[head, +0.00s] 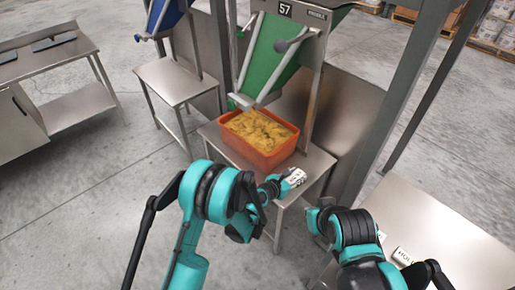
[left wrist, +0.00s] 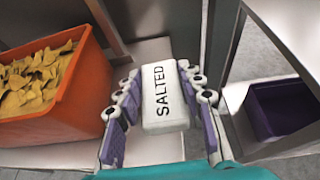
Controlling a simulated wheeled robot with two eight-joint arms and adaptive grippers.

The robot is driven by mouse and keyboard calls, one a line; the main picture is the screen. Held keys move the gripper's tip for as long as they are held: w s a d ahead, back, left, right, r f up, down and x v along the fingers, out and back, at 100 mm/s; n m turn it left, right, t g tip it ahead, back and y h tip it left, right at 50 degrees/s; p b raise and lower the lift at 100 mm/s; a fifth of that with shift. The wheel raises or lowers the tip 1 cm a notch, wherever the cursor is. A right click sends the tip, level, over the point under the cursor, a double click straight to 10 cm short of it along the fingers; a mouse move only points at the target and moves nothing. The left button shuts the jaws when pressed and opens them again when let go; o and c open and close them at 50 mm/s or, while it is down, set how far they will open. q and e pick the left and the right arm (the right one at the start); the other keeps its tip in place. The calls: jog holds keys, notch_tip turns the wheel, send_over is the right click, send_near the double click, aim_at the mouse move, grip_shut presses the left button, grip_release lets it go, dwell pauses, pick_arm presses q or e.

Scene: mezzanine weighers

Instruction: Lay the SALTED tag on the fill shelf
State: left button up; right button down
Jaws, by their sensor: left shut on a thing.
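The white SALTED tag (left wrist: 165,95) is a block with black lettering, between the fingers of my left gripper (left wrist: 163,98) in the left wrist view. My left gripper is shut on it. In the head view the tag (head: 294,177) appears over the front right part of the steel fill shelf (head: 317,163), beside the orange crate. I cannot tell whether it touches the shelf. The shelf stands below the green chute marked 57. My right gripper (head: 322,214) is partly hidden by its own arm, right of the shelf; its fingers are unclear.
An orange crate (head: 282,154) of yellow chips fills much of the shelf; bare steel shows to its right. A steel table (head: 450,245) at right bears white tags (head: 402,257). A purple bin (left wrist: 286,105) is at right in the left wrist view. A grey post (head: 385,100) rises behind.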

pick_arm(q)
jog(key=d+f, duration=0.3)
jog(key=shift+m+h, duration=0.3)
jog(key=w+f+b, duration=0.1)
jog(key=w+f, duration=0.1)
jog(key=w, duration=0.1)
jog(key=w+a+f+b, duration=0.1)
jog(key=w+f, duration=0.1)
jog(key=w, duration=0.1)
jog(key=w+a+f+b, duration=0.1)
jog(key=w+f+b, duration=0.1)
jog(key=w, duration=0.1)
jog(key=shift+w+a+f, duration=0.2)
jog(key=shift+w+f, duration=0.15)
jog(key=shift+f, duration=0.05)
jog(key=shift+g, duration=0.3)
notch_tip(320, 180, down, 4)
jog(key=shift+b, duration=1.1)
jog(key=shift+r, duration=0.15)
jog(key=o, duration=1)
